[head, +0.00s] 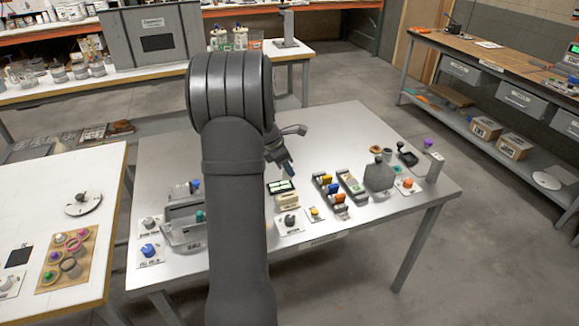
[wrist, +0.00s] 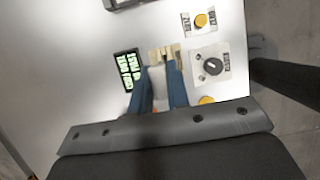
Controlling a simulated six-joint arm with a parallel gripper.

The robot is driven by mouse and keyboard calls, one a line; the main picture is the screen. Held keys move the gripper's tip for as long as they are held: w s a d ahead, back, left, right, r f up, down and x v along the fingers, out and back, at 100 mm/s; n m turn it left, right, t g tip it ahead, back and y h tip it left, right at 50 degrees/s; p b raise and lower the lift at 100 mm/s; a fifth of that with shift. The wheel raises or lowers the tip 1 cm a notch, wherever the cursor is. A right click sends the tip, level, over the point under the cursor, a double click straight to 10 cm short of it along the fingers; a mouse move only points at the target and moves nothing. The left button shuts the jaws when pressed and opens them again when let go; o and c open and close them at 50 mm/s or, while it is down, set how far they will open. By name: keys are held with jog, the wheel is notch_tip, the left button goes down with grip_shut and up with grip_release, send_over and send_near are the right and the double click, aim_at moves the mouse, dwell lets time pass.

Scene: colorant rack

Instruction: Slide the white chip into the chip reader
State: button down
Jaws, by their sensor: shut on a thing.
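My gripper (wrist: 158,88) points down at the table with its two blue fingers. It is shut on the white chip (wrist: 158,77), a pale piece seen between the fingers. In the head view my gripper (head: 290,169) is above and behind the cream chip reader (head: 287,201); the chip cannot be made out there. In the wrist view the reader (wrist: 166,54) lies just beyond the fingertips, partly hidden by them. The chip's end appears close to the reader; I cannot tell whether they touch. A lit green display (wrist: 129,70) sits beside the reader.
A black knob (wrist: 212,67) on a white plate and a yellow button (wrist: 201,20) are near the reader. Rocker switch blocks (head: 330,190) and a dark grey bottle-shaped block (head: 379,175) stand to the right. The table's back (head: 345,125) is clear.

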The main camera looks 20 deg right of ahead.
jog(key=shift+f, duration=2.9)
jog(key=shift+f, duration=1.7)
jog(key=shift+r, duration=0.15)
jog(key=shift+r, duration=1.3)
jog(key=shift+f, duration=1.2)
jog(key=shift+r, duration=1.2)
jog(key=shift+f, duration=0.75)
